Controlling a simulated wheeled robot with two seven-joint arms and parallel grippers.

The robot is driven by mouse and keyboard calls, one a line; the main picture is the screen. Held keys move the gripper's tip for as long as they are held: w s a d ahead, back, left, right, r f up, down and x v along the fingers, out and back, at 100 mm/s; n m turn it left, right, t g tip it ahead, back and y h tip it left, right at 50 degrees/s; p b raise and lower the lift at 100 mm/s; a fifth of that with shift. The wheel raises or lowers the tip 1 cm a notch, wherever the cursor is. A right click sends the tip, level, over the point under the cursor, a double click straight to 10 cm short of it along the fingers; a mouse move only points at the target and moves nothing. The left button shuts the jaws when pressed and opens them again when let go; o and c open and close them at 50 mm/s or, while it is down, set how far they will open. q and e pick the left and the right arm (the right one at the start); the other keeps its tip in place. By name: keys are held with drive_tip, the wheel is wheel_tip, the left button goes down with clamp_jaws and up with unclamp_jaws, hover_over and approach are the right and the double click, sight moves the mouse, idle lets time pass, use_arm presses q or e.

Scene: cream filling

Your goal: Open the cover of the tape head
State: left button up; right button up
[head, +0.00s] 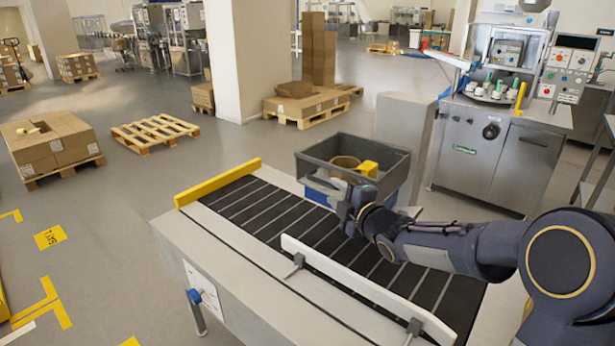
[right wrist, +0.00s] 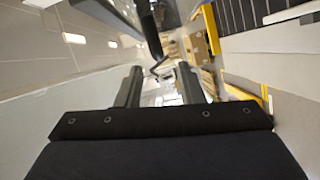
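I cannot make out with certainty a tape head or its cover. A grey open-topped box (head: 400,165) stands at the far right side of the conveyor, with a brown roll (head: 345,162) and a yellow block (head: 368,168) inside. My right gripper (head: 347,208) is at the near side of this box, above the black belt; contact is unclear. In the right wrist view its two fingers are apart (right wrist: 160,72), with no object clearly held between them. A dark bar with a curved end (right wrist: 151,35) shows beyond the fingers. My left gripper is not in view.
The conveyor belt (head: 262,212) has a yellow end bar (head: 218,183) and a white side guide (head: 365,290). A steel filling machine (head: 490,155) stands at the right. A grey block (head: 403,120) stands behind the box. Open floor (head: 120,210) lies left.

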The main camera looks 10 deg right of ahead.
sight(326, 185)
drive_tip(key=p+x, duration=0.2)
drive_tip(key=x, duration=0.5)
clamp_jaws()
